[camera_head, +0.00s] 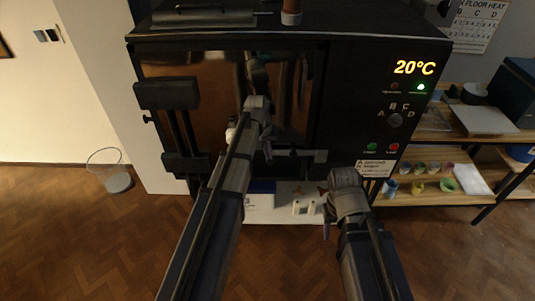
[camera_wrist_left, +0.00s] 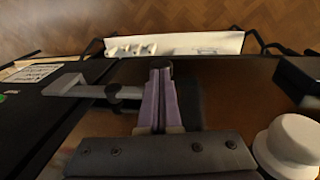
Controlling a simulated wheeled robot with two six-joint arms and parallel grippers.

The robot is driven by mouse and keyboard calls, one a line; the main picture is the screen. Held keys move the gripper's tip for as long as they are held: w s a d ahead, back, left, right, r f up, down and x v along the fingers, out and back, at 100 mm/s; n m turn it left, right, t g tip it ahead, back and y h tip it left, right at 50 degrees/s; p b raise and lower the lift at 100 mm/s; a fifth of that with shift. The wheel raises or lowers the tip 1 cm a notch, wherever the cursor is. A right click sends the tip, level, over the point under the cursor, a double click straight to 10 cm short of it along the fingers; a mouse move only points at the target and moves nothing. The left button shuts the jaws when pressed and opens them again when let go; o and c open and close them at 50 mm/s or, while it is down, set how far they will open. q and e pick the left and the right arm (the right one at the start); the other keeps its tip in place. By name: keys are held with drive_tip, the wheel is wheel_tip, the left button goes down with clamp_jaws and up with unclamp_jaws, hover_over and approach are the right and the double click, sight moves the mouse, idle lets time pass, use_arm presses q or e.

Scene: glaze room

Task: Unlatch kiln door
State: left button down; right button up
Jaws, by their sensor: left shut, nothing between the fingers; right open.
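The black kiln (camera_head: 345,75) stands ahead with its dark, reflective door (camera_head: 200,75) closed. A grey latch bar (camera_head: 308,156) lies across the door's lower right edge. My left gripper (camera_head: 268,152) is in front of the door, just left of the latch. In the left wrist view its purple fingers (camera_wrist_left: 157,95) are shut and empty beside the end of the latch bar (camera_wrist_left: 88,91); I cannot tell whether they touch. My arm hides part of the door. My right gripper (camera_head: 327,228) is open, low and right of the latch, apart from the kiln.
A white knob (camera_wrist_left: 293,145) sticks out from the door. Black hinges (camera_head: 168,94) are on the door's left. A control panel (camera_head: 398,120) reads 20°C. A low white surface (camera_head: 280,212) with small pieces lies below. Shelves (camera_head: 445,145) stand right; a wire basket (camera_head: 118,180) stands left.

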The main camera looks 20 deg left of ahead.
idle(0.3)
use_arm(q)
drive_tip(key=w+d+f+t+h+b, duration=0.1)
drive_tip(key=d+f+h+b, duration=0.3)
drive_tip(key=f+b, duration=1)
drive_tip(key=b, duration=0.3)
idle(0.4)
drive_tip(key=shift+w+d, duration=0.1)
drive_tip(key=shift+r, duration=0.1)
idle(0.5)
drive_tip(key=p+v, duration=0.6)
drive_tip(key=v, duration=0.1)
drive_tip(key=shift+a+r, duration=0.2)
drive_tip(key=shift+a, duration=0.15)
